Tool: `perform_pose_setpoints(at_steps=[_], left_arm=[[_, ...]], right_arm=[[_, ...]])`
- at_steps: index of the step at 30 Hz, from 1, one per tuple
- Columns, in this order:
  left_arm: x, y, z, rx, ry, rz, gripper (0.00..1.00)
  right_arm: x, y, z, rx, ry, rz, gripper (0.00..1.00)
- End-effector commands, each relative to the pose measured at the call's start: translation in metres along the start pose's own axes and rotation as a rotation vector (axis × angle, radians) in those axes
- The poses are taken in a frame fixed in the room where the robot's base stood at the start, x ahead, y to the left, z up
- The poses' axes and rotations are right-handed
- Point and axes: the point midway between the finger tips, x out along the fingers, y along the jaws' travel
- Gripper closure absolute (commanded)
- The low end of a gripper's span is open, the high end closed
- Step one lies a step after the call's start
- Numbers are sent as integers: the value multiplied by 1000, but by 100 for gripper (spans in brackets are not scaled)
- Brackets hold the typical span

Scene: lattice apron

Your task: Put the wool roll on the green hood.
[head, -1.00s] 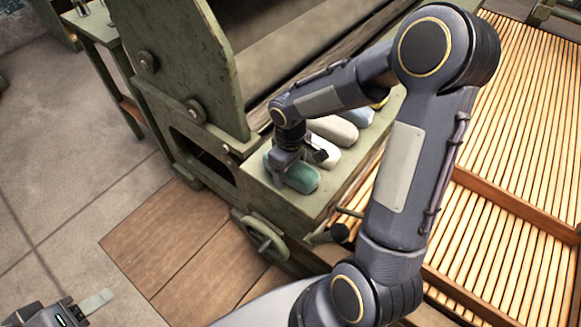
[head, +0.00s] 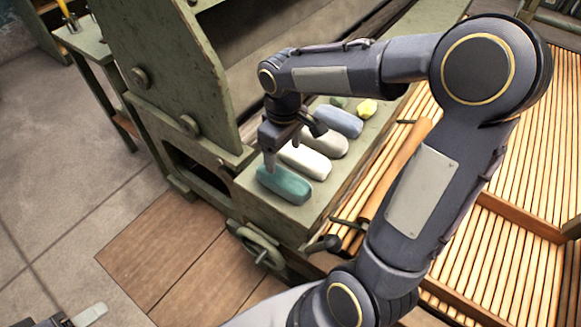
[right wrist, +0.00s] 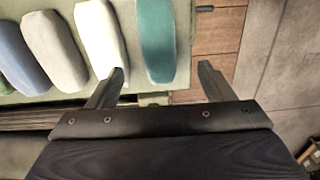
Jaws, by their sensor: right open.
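Several wool rolls lie in a row on the green ledge (head: 330,190) of the machine. The teal roll (head: 284,185) is nearest the ledge's front end, beside a white roll (head: 304,161). My right gripper (head: 283,156) is open and empty, above the teal roll and pointing down at it. In the right wrist view the teal roll (right wrist: 156,40) shows beyond and between the spread fingertips (right wrist: 162,74). My left gripper (head: 88,314) is partly cut off at the bottom left; only one finger shows clearly. I cannot tell which surface is the green hood.
A beige roll (head: 325,142), a blue roll (head: 340,121) and a small yellow piece (head: 367,107) lie farther along the ledge. A tall green side plate (head: 165,75) stands to the left. A handwheel (head: 257,245) juts out below. Slatted racks (head: 500,255) fill the right.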

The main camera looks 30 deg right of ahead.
Motion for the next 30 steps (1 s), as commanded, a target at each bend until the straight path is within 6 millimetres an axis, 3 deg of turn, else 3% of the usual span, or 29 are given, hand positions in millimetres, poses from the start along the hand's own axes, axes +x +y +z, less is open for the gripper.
perform_pose_setpoints(at_steps=[7,12,15,21,30], left_arm=[[0,0,0,0,0,0,49],[0,0,0,0,0,0,49],[0,0,0,0,0,0,49],[0,0,0,0,0,0,49],[0,0,0,0,0,0,49]], right_arm=[[-41,-32,66,205,201,-69,25],[-50,-67,110,373,372,-163,25],[-49,-83,125,442,451,-212,25],[-45,-98,136,506,523,-264,25],[-45,-99,136,509,525,-267,25]])
